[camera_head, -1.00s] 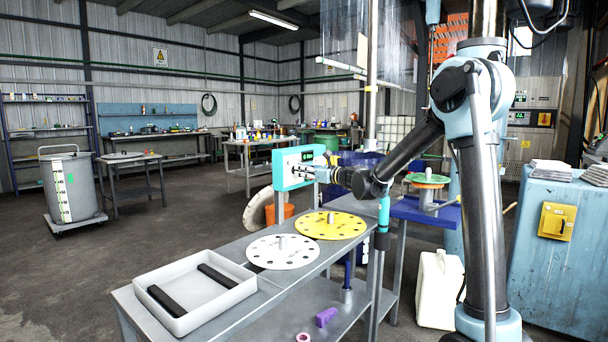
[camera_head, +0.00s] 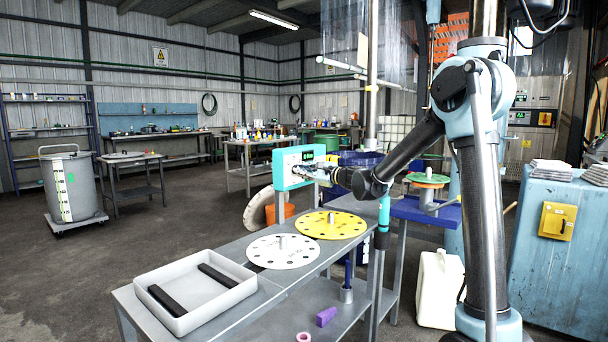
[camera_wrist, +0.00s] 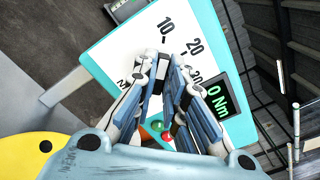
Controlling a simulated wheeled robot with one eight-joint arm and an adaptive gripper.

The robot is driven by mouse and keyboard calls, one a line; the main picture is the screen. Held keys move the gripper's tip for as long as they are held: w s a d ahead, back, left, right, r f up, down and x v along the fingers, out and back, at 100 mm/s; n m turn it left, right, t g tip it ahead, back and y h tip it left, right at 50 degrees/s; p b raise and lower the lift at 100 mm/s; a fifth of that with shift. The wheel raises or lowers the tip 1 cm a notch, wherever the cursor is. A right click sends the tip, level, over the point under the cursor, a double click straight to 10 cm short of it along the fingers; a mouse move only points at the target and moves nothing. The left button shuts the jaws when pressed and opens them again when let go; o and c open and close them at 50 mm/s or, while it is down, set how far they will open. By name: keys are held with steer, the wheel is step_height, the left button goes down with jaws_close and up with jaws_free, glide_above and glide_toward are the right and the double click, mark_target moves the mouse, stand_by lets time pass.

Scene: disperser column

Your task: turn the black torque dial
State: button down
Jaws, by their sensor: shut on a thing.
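The teal-framed control panel (camera_head: 283,165) stands on a post behind the table. In the wrist view, its white face (camera_wrist: 125,55) carries printed 10 and 20 marks. Its green display (camera_wrist: 217,102) reads 0 Nm. My gripper (camera_head: 303,173) is at the panel's front. In the wrist view, its fingers (camera_wrist: 166,66) are shut at the face, between the scale marks, on the black torque dial. The fingers cover the dial, so its pointer and angle cannot be seen. A green button (camera_wrist: 157,125) and a red button (camera_wrist: 168,137) show between the fingers.
A yellow perforated disc (camera_head: 345,224) and a white one (camera_head: 270,254) lie on the grey table (camera_head: 240,318) below my arm. A white tray (camera_head: 185,318) with two black bars is at the front. A blue cabinet (camera_head: 560,290) stands at right.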

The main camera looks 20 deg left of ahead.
steer(key=shift+s+n, duration=0.1)
steer(key=shift+n, duration=0.6)
steer(key=c, duration=1.6)
jaws_free()
steer(key=shift+c, duration=0.2)
steer(key=shift+d, duration=0.1)
steer(key=v, duration=1.1)
steer(key=shift+d, duration=0.4)
steer(key=shift+s+f, duration=0.15)
